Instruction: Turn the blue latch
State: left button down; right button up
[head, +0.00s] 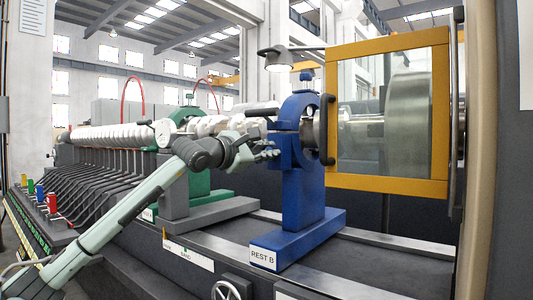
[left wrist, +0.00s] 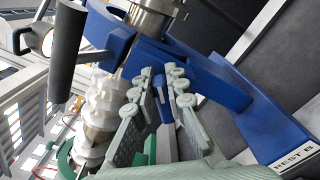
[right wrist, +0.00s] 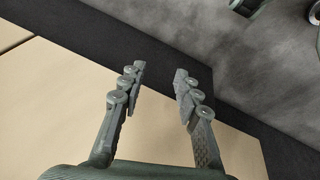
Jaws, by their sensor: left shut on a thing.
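The blue steady rest (head: 300,200), labelled REST B, stands upright on the machine bed. Its blue latch (left wrist: 164,108) is a small tab between my left fingers in the left wrist view. In the head view the latch is hard to tell from the blue ring. My left gripper (head: 270,151) is at the left side of this rest, just below the shaft. It also shows in the left wrist view (left wrist: 163,84), shut on the latch. My right gripper (right wrist: 159,74) is open and empty in the right wrist view.
A green rest (head: 196,182) stands left of the blue one. A pale crankshaft (head: 110,136) runs to the left. A yellow-framed guard door (head: 386,185) stands close on the right. A black handle (left wrist: 67,50) sticks out near the left gripper.

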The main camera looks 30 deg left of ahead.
pick_arm(q)
jog(key=m, duration=0.4)
jog(key=shift+d+f+m+b, duration=0.25)
jog(key=shift+f+m+b, duration=0.05)
jog(key=shift+f, duration=0.1)
jog(key=shift+f+m, duration=0.2)
jog(key=shift+m, duration=0.9)
jog(key=shift+f+m, duration=0.15)
jog(key=shift+m, duration=0.55)
pick_arm(e)
jog(key=shift+v, duration=1.3)
jog(key=shift+w+d, duration=0.1)
jog(key=shift+d, duration=0.2)
pick_arm(q)
jog(key=c, duration=1.5)
grip_release()
jog(key=shift+c, duration=0.2)
pick_arm(e)
jog(key=shift+r, duration=0.1)
